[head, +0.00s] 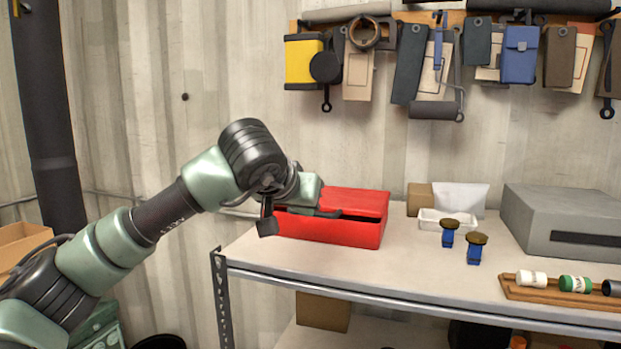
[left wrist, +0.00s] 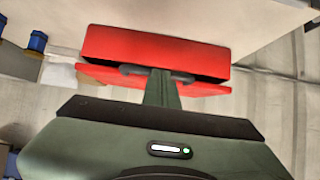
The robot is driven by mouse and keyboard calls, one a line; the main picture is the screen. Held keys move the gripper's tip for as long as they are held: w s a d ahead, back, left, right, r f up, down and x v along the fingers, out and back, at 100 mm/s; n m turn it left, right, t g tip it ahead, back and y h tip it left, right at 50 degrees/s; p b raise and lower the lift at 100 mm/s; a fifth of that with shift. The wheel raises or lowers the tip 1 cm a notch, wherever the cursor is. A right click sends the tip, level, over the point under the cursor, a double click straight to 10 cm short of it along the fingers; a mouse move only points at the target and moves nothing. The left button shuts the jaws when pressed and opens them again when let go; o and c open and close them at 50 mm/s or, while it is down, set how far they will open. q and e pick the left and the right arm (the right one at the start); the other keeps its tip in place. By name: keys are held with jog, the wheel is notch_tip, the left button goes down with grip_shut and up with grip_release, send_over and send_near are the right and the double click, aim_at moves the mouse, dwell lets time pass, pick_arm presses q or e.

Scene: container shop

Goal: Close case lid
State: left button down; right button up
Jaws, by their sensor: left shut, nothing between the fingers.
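The red case (head: 335,233) sits at the left end of the workbench. Its lid (head: 358,197) is nearly down, with a dark gap between lid and body at the front. My left gripper (head: 322,212) is shut and empty, at the case's front left by this gap. In the left wrist view, which looks upside down, the case body (left wrist: 155,43) is above and the lid (left wrist: 205,88) below. The shut left gripper (left wrist: 158,73) lies across the gap there; whether it touches the lid I cannot tell. My right gripper is not in view.
A cardboard box (head: 419,197), a white tray (head: 432,222) and two blue-handled items (head: 474,252) stand right of the case. A grey box (head: 565,222) is further right, behind a wooden rack (head: 550,293). Tools hang on the wall above. The bench front before the case is clear.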

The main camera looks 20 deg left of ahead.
pick_arm(q)
jog(key=shift+f+b, duration=0.35)
jog(key=shift+f, duration=0.2)
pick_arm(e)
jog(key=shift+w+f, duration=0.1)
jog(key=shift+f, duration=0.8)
pick_arm(q)
jog(key=shift+r, duration=0.15)
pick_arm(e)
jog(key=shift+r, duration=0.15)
